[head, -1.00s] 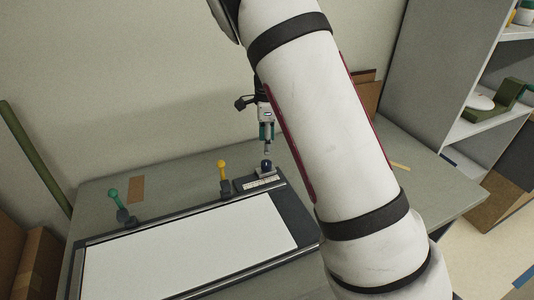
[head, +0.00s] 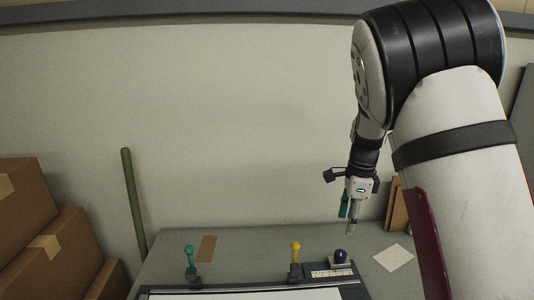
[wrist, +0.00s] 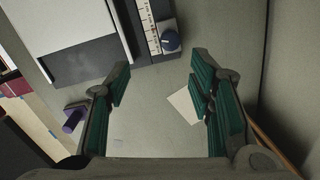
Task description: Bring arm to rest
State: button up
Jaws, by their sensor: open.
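My gripper (head: 349,208) hangs from my arm above the back right of the grey table, pointing down. In the wrist view my gripper (wrist: 158,88) shows two green-padded fingers spread wide with nothing between them. Below and beyond it, the device with the white panel (wrist: 75,22) lies on the table, apart from the fingers. Its dark blue knob (head: 341,256) stands at the device's back right corner, below the gripper; it also shows in the wrist view (wrist: 171,41).
The device carries a green-topped lever (head: 189,254) and a yellow-topped lever (head: 295,251). A pale paper (head: 394,258) lies to the right. Cardboard boxes (head: 30,205) are stacked at left, and a green pole (head: 133,200) leans on the wall. A purple item (wrist: 73,121) lies near one finger in the wrist view.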

jog(key=s+a+r+n+t+y, duration=0.1)
jog(key=s+a+r+n, duration=0.2)
jog(key=s+r+n, duration=0.45)
jog(key=s+a+r+n+t, duration=0.1)
jog(key=s+r+n+t, duration=0.1)
jog(key=s+n, duration=0.4)
jog(key=s+a+r+n+t+h, duration=0.1)
jog(key=s+r+n, duration=0.3)
jog(key=s, duration=1.3)
jog(key=n, duration=0.3)
jog(key=shift+s+a+t+h, duration=0.2)
jog(key=shift+a+t+h, duration=0.1)
jog(key=shift+a+t, duration=0.1)
